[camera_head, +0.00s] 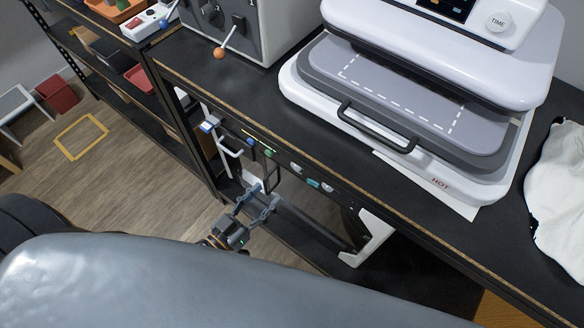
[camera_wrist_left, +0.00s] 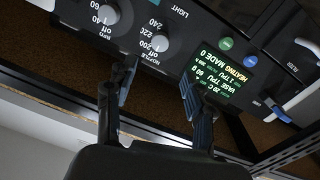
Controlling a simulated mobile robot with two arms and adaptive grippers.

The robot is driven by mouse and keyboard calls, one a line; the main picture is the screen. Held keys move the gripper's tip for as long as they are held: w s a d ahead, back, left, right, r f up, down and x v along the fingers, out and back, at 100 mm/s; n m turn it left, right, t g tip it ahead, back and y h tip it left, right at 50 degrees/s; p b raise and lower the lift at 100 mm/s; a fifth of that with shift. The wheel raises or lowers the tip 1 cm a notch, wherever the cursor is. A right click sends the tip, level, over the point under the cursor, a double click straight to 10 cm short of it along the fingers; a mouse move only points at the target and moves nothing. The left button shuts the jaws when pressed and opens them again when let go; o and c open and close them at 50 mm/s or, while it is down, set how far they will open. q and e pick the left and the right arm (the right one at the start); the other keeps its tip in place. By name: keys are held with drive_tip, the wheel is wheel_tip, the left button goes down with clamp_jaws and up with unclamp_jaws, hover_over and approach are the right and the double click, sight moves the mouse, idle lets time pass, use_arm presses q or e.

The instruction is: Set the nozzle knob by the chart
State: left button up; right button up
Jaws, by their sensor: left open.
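In the left wrist view the dark control panel shows upside down. The nozzle knob (camera_wrist_left: 160,43), a small pale round knob with a scale of 200, 220 and 240 beside it, sits above the gap between my fingers. My left gripper (camera_wrist_left: 158,80) is open and empty, its fingers apart and short of the knob. A second pale knob (camera_wrist_left: 109,14) is further left. A lit display (camera_wrist_left: 211,80) with green and yellow text is to the right. In the head view my left gripper (camera_head: 263,196) is below the bench's front edge. I cannot make out a chart.
The black bench (camera_head: 340,198) carries a white heat press (camera_head: 420,85), a white cloth (camera_head: 560,190) and a grey box with levers (camera_head: 240,30). Shelves stand at the left. A yellow floor outline (camera_head: 80,137) lies on open floor.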

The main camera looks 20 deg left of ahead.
sight(295, 167)
use_arm(q)
drive_tip(key=x, duration=0.9)
drive_tip(key=shift+w+d+p, duration=0.1)
drive_tip(key=shift+w+p, duration=0.15)
drive_tip(key=shift+p, duration=0.05)
drive_tip(key=shift+w+d, duration=0.2)
drive_tip(key=shift+w, duration=0.15)
use_arm(e)
drive_tip(key=shift+w+d+r, duration=0.4)
drive_tip(key=shift+w+d, duration=0.3)
drive_tip(key=shift+w, duration=0.1)
drive_tip(key=shift+s, duration=0.1)
use_arm(q)
drive_tip(key=c, duration=1.1)
clamp_jaws()
use_arm(e)
drive_tip(key=shift+s+a, duration=0.15)
drive_tip(key=shift+a, duration=0.2)
